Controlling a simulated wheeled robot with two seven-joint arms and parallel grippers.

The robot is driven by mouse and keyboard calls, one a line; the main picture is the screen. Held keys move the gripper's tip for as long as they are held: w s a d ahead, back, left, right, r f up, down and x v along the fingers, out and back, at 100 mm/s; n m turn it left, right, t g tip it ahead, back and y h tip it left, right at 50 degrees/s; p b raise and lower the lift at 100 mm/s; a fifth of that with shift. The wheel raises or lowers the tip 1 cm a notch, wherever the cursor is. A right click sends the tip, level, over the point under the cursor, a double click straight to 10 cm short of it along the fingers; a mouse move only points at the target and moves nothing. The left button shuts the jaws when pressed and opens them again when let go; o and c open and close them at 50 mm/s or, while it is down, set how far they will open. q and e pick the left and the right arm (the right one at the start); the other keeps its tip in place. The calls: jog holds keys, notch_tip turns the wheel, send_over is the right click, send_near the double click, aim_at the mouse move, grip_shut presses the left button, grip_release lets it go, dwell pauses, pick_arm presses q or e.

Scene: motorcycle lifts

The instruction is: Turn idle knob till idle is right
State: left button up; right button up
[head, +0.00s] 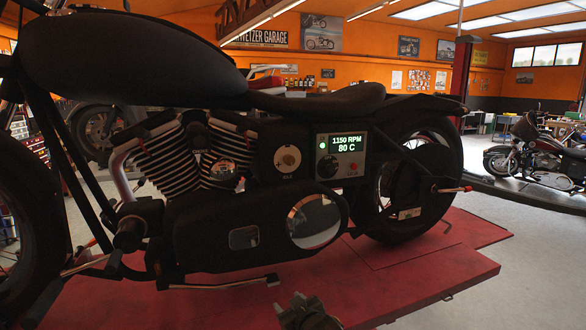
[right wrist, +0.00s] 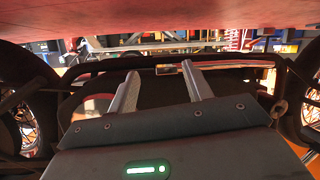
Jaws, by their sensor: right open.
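The idle knob (head: 288,158) is a round brass-coloured dial on a dark plate marked IDLE, on the motorcycle's side between the engine and the display. The display (head: 350,143) beside it reads 1150 RPM and 80 C in green, with a green light at its left. My right gripper (head: 303,306) shows at the bottom edge of the head view, well below the knob and apart from it. In the right wrist view its two fingers (right wrist: 160,88) are spread with nothing between them. The knob cannot be made out there. My left gripper is not in view.
The black motorcycle (head: 150,60) stands on a red lift (head: 430,270). Below the display are a black knob (head: 326,167) and a red button (head: 354,167). A foot lever (head: 225,284) juts out low. Another motorcycle (head: 540,155) stands at right. Floor in front is clear.

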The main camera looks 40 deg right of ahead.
jog(key=w+d+r+m+t+h, duration=0.1)
jog(key=w+d+r+t, duration=0.1)
jog(key=r, duration=0.6)
jog(key=w+d+r+t+h, duration=0.1)
jog(key=w+d+r+t, duration=0.15)
jog(key=r, duration=0.45)
jog(key=m+t+h, duration=0.2)
jog(key=t, duration=0.1)
send_near(291, 161)
jog(key=p+x, duration=0.3)
jog(key=x, duration=0.4)
jog(key=shift+w+r+p, duration=0.1)
jog(key=shift+p, duration=0.2)
jog(key=shift+x, duration=0.8)
